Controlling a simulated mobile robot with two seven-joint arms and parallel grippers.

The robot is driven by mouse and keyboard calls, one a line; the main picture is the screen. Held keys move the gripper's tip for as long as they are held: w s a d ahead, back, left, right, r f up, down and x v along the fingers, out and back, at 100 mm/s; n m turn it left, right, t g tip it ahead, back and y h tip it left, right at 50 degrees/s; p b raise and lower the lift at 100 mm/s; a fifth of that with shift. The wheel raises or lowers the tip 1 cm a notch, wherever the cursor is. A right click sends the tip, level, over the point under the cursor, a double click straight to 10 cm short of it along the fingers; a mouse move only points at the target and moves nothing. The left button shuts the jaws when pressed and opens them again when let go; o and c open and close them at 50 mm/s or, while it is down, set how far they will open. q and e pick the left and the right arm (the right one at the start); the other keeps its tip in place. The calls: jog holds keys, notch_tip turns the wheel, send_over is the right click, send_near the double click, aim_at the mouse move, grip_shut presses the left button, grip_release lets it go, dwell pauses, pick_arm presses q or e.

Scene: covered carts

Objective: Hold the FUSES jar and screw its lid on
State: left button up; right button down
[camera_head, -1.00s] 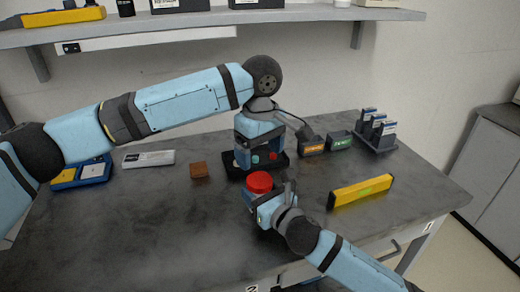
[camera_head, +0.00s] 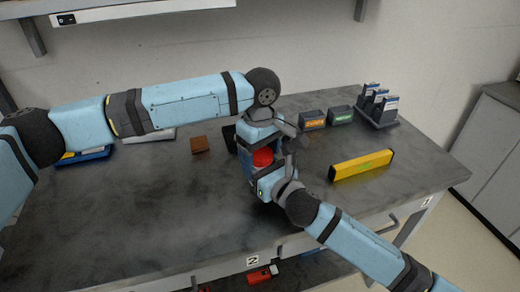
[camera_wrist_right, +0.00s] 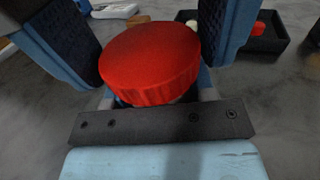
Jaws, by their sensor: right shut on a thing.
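A round red lid (camera_wrist_right: 150,60) sits on top of the jar, whose body is mostly hidden beneath it; a pale sliver shows under the rim. In the head view the lid (camera_head: 263,157) is partly covered by my left gripper. My right gripper (camera_head: 263,178) is shut on the jar below the lid, at the table. My left gripper (camera_head: 265,150) points down from above. Any label on the jar is hidden.
A black tray (camera_wrist_right: 275,45) with a red item lies beyond the jar. A brown block (camera_head: 200,144), a yellow level (camera_head: 361,165), two small labelled bins (camera_head: 327,118) and a rack (camera_head: 378,117) of blue-and-white boxes stand around. The left front tabletop is clear.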

pick_arm(q)
jog(key=c, duration=0.6)
jog(key=shift+m, duration=1.7)
jog(key=shift+c, duration=0.2)
jog(key=o, duration=1)
jog(key=shift+r, duration=0.15)
jog(key=shift+r, duration=2.15)
jog(key=shift+c, duration=0.3)
